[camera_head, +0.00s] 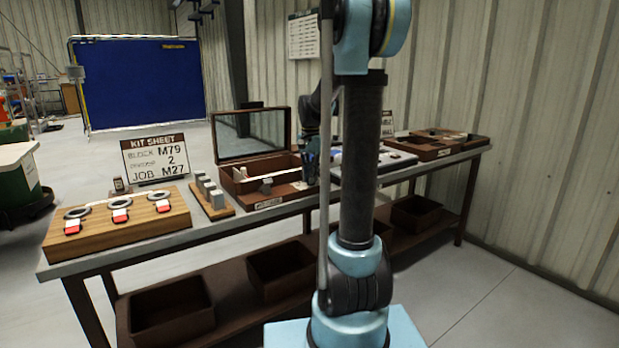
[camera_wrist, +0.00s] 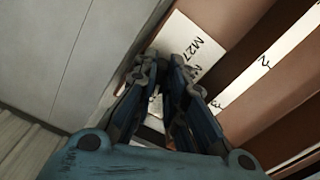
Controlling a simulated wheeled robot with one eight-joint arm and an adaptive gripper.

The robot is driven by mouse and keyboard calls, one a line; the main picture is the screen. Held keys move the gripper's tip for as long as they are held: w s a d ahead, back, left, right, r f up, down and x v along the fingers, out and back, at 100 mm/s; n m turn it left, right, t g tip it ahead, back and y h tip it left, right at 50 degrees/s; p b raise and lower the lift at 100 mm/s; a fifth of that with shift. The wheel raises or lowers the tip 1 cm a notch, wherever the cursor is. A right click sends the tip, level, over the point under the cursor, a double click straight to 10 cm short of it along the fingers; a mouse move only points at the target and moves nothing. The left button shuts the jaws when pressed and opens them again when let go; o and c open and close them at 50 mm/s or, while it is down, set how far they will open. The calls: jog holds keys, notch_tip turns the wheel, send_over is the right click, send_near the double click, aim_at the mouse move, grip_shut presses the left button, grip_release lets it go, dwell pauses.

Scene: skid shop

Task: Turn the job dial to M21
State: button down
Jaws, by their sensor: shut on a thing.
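In the wrist view a pale plate (camera_wrist: 205,36) lettered M27, with a second label partly covered, lies by the fingertips. It appears to be the job dial's face. My gripper (camera_wrist: 165,66) is shut at the plate's lower left edge, on what appears to be the dial's knob. The fingers hide the knob and any pointer, so the dial's setting cannot be read. In the head view my gripper (camera_head: 311,158) is beside the right end of the open brown box (camera_head: 236,183), partly behind my arm. The kit sheet (camera_head: 155,158) reads block M79, 2, job M27.
The bench holds a wooden block (camera_head: 160,224) with several ringed red-and-white tags. A rack (camera_head: 222,211) of grey blocks stands between it and the box. Brown trays (camera_head: 415,150) lie at the right end. Brown bins (camera_head: 170,312) sit on the lower shelf.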

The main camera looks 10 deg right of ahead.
dwell(0.4)
jog(key=c, duration=1.6)
grip_release()
jog(key=shift+c, duration=0.2)
jog(key=shift+r, duration=0.1)
notch_tip(320, 180, up, 12)
jog(key=s+f+n+t, duration=0.15)
jog(key=s+f, duration=0.25)
jog(key=s, duration=0.5)
jog(key=s+f+n, duration=0.3)
jog(key=s+f, duration=0.1)
jog(key=s, duration=0.6)
jog(key=s+f+n, duration=0.4)
jog(key=s+f, duration=1)
jog(key=f, duration=0.1)
jog(key=shift+t, duration=0.35)
